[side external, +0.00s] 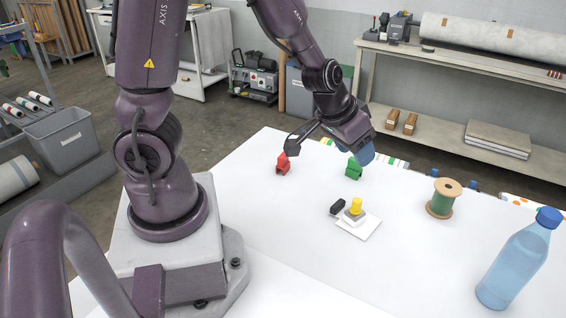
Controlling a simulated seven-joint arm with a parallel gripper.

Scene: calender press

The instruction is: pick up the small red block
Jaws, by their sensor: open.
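The small red block (283,165) stands on the white table at its far left part, with an uneven, notched outline. My gripper (328,149) is above the far part of the table, open and with nothing seen between its jaws. One dark finger reaches left and its tip appears just above or behind the red block; I cannot tell whether they touch. A blue rounded part (366,154) shows at the gripper's right side; I cannot tell whether it belongs to the gripper.
A green block (354,169) stands right of the red one. Nearer are a yellow-topped piece (356,208) on a white card (360,226), a black piece (337,207), a green thread spool (443,199) and a blue bottle (518,262). The table's middle left is clear.

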